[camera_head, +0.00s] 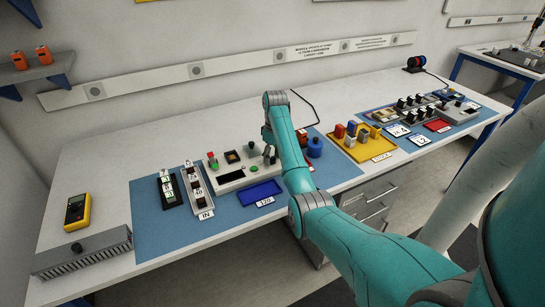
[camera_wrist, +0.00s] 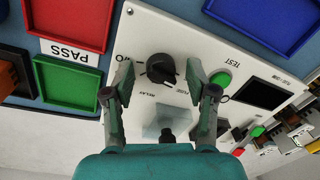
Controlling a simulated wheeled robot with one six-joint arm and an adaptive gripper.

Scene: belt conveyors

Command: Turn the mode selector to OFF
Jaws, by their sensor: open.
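The mode selector is a black round knob (camera_wrist: 160,69) on a white panel (camera_wrist: 190,40) in the wrist view. Small lettering around it reads RELAY and FUSE, upside down; another label at its left is partly covered by a finger. My gripper (camera_wrist: 160,80) is open, one finger on each side of the knob. I cannot tell whether the fingers touch it. The knob's exact pointer direction is unclear. In the head view, the panel (camera_head: 231,178) stands on the blue mat, and my arm hides part of it.
A green TEST button (camera_wrist: 221,79) and a dark display (camera_wrist: 258,94) lie right of the right finger. A green tray (camera_wrist: 68,84) with a PASS label and a red tray (camera_wrist: 70,18) lie left. A yellow tray (camera_head: 365,153) stands right of my arm in the head view.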

